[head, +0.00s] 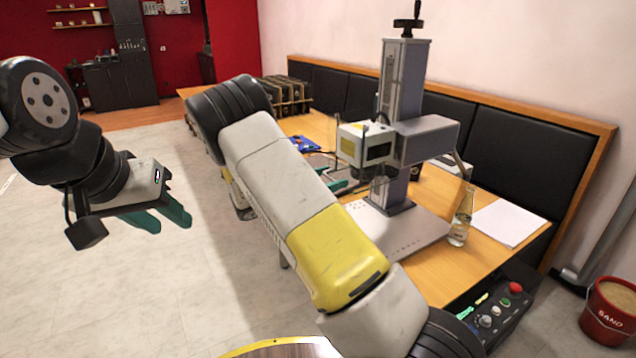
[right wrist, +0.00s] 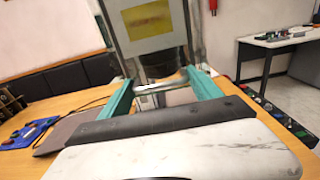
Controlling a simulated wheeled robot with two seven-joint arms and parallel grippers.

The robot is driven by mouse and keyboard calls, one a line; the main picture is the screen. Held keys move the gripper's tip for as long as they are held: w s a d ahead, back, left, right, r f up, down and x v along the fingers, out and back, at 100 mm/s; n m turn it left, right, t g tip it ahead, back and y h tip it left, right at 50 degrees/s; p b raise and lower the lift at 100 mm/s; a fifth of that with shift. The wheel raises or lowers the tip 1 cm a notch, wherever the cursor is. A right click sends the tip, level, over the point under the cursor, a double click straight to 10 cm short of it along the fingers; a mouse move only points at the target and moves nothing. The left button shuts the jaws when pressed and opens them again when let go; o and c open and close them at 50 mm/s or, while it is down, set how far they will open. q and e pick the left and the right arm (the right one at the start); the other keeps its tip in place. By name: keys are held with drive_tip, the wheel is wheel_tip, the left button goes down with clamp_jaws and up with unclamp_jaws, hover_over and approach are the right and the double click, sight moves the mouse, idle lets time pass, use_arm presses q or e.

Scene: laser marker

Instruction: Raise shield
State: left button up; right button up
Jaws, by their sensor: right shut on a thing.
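The grey laser marker (head: 403,130) stands on the wooden table, its boxy head over a flat base plate. Its head also shows in the right wrist view (right wrist: 150,30), with a yellow label. My right gripper (right wrist: 163,90) is below and in front of this head, its teal fingers on either side of the clear shield's edge (right wrist: 160,88). It is shut on the shield; the clear panel is hard to make out. In the head view the right gripper (head: 325,166) is partly hidden behind my arm and the machine. My left gripper (head: 160,217) is open and empty, away from the table.
A glass bottle (head: 461,215) and white paper (head: 508,222) are right of the machine. A control box (head: 497,312) with buttons is at the table's near edge. A blue tray (head: 303,144) lies behind. A red sand bucket (head: 608,312) stands right. The floor at left is clear.

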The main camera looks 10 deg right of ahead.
drive_tip(key=shift+w+a, duration=0.15)
drive_tip(key=shift+a, duration=0.05)
drive_tip(key=o, duration=1.8)
drive_tip(key=shift+d, duration=0.1)
drive_tip(key=v, duration=0.8)
